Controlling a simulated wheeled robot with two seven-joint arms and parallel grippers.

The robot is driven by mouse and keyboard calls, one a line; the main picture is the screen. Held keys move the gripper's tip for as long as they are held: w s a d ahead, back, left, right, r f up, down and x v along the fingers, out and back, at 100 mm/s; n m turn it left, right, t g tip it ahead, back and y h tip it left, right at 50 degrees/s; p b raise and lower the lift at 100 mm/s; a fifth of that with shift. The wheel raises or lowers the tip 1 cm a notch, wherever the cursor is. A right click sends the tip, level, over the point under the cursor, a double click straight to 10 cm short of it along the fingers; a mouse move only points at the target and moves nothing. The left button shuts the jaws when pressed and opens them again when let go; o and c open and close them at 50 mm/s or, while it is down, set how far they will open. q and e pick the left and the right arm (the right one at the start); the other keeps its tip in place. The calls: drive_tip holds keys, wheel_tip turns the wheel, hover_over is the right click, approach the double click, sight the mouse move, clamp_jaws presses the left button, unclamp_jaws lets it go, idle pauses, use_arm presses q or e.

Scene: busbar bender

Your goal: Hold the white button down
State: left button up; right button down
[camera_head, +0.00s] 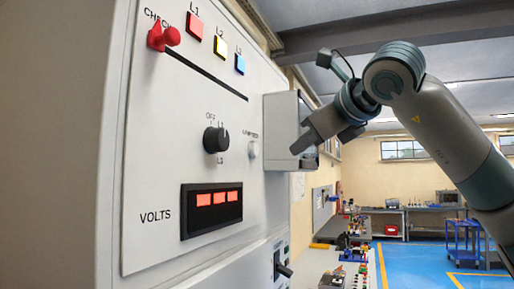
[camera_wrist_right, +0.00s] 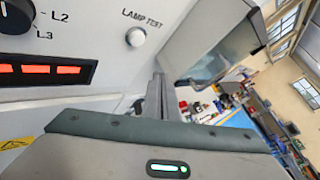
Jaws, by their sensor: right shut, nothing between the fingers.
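The white button (camera_head: 253,149) is a small round knob under the "LAMP TEST" label on the grey panel (camera_head: 160,120). It also shows clear and uncovered in the right wrist view (camera_wrist_right: 136,37), upper middle. My right gripper (camera_head: 295,148) is shut and empty. In the head view its tip is to the right of the button, with a visible gap between them. In the right wrist view the shut fingers (camera_wrist_right: 160,85) point toward the panel, below and right of the button. My left gripper is in neither view.
The panel also carries a black rotary selector (camera_head: 215,139), a red lit "VOLTS" display (camera_head: 211,206), a red knob (camera_head: 163,38) and lamps L1 to L3. A grey box (camera_head: 283,125) juts out right of the button, near my right gripper. Workbenches stand farther back.

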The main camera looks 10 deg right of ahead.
sight(255, 150)
drive_tip(key=shift+w+a+p, duration=0.2)
drive_tip(key=shift+w+a, duration=0.35)
drive_tip(key=shift+a, duration=0.25)
drive_tip(key=shift+w+a+p, duration=0.15)
drive_tip(key=shift+w+a, duration=0.45)
drive_tip(key=shift+a, duration=0.25)
drive_tip(key=shift+w+a+p, duration=0.2)
drive_tip(key=shift+w+a, duration=0.35)
drive_tip(key=shift+a, duration=0.25)
drive_tip(key=shift+w+a, duration=0.5)
drive_tip(key=shift+a, duration=0.3)
idle(2.9)
drive_tip(key=shift+s+d+b, duration=0.1)
drive_tip(key=shift+b, duration=0.2)
drive_tip(key=shift+s+d+b, duration=0.4)
drive_tip(key=shift+d, duration=0.25)
